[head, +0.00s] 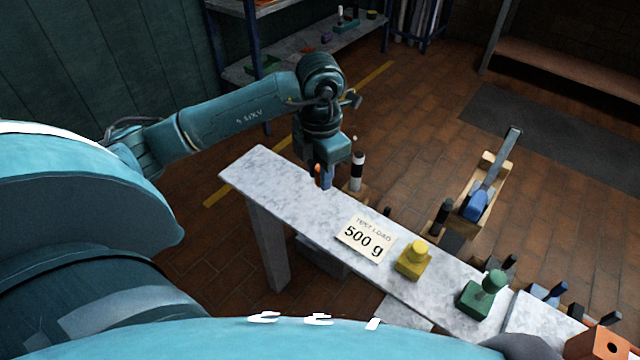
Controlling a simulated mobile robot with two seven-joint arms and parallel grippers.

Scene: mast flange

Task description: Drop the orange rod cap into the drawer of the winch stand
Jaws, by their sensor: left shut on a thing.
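My left gripper (322,182) points down at the far left part of the grey bench top. It is shut on a small orange piece, which looks like the orange rod cap (317,171); the fingers hide most of it. A wooden stand with a blue part (475,206) and a long grey lever is right of the bench and may be the winch stand. I cannot make out its drawer. My right gripper is not in view.
On the bench (262,172) are a 500 g card (365,240), a yellow knobbed block (412,260) and a green one (482,294). A black and white post (357,172) stands close right of my left gripper. An orange block (602,343) is at bottom right.

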